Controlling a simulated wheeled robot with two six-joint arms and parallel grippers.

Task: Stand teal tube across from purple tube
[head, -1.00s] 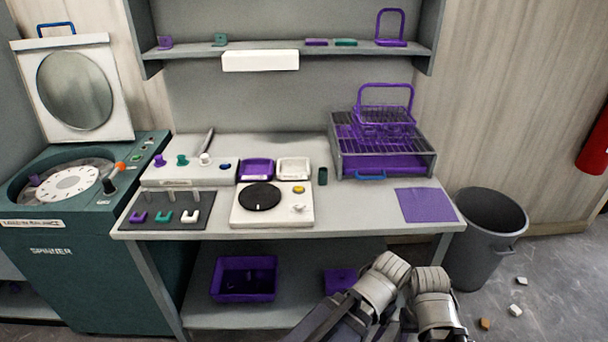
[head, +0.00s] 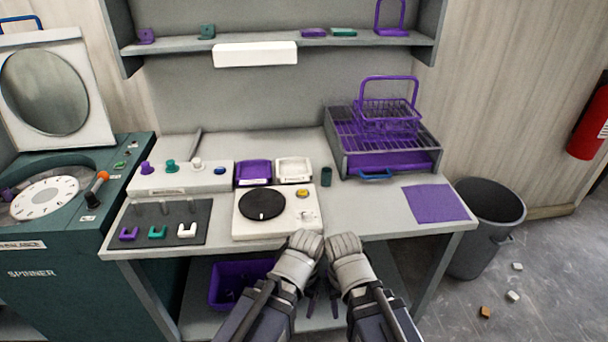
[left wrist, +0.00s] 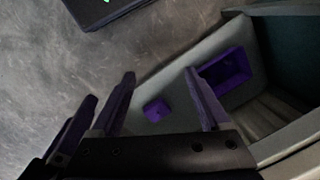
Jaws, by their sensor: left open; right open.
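A purple piece (head: 8,194), perhaps the purple tube, shows at the left of the white rotor (head: 44,198) in the spinner, cut by the picture edge. My right gripper (head: 334,303) hangs low before the bench, mostly hidden by my arms. My left gripper is beside it; in the left wrist view its open fingers (left wrist: 163,100) are apart and empty, above the floor and lower shelf.
The bench holds a black-plated device (head: 305,215), pegs, clips, trays and a purple mat (head: 434,203). A grey bin (head: 485,225) stands at the right. A purple tub (head: 228,285) is on the lower shelf. The spinner's lid (head: 75,120) is up.

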